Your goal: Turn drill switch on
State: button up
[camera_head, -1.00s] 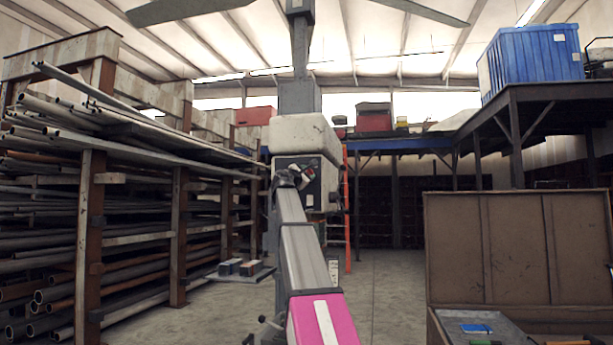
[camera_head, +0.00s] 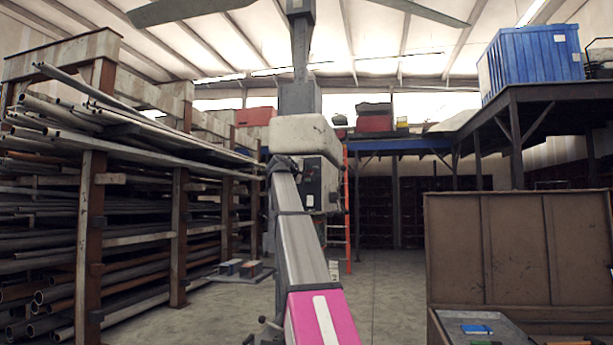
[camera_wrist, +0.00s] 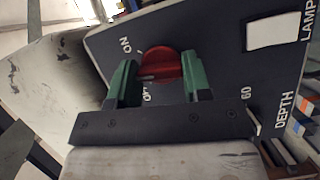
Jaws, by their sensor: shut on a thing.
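The drill (camera_head: 305,135) stands upright ahead of me, with a dark control panel (camera_head: 330,180) on its front. In the wrist view the panel (camera_wrist: 222,72) fills much of the picture, tilted, with ON, LAMP and DEPTH lettering. A round red switch knob (camera_wrist: 160,65) sits beside the ON mark, with another word below it partly covered. My gripper (camera_wrist: 158,80) has green fingers on both sides of the red knob and is shut on it. In the head view my arm hides the gripper and the knob.
A pipe rack (camera_head: 92,230) fills the left side. An orange ladder (camera_head: 347,205) stands behind the drill. The drill's table (camera_head: 240,275) carries small blocks. An open brown chest (camera_head: 510,250) is at the right. The floor (camera_head: 390,290) between is clear.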

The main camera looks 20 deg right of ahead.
jog(key=shift+m+y, duration=0.7)
jog(key=shift+m, duration=0.75)
jog(key=shift+m+y, duration=0.7)
jog(key=shift+m, duration=0.75)
jog(key=shift+s, duration=0.1)
jog(key=o, duration=0.9)
jog(key=v, duration=1)
jog(key=shift+s+a+r, duration=0.15)
jog(key=shift+a+r, duration=0.1)
jog(key=shift+r, duration=0.1)
jog(key=shift+f, duration=0.15)
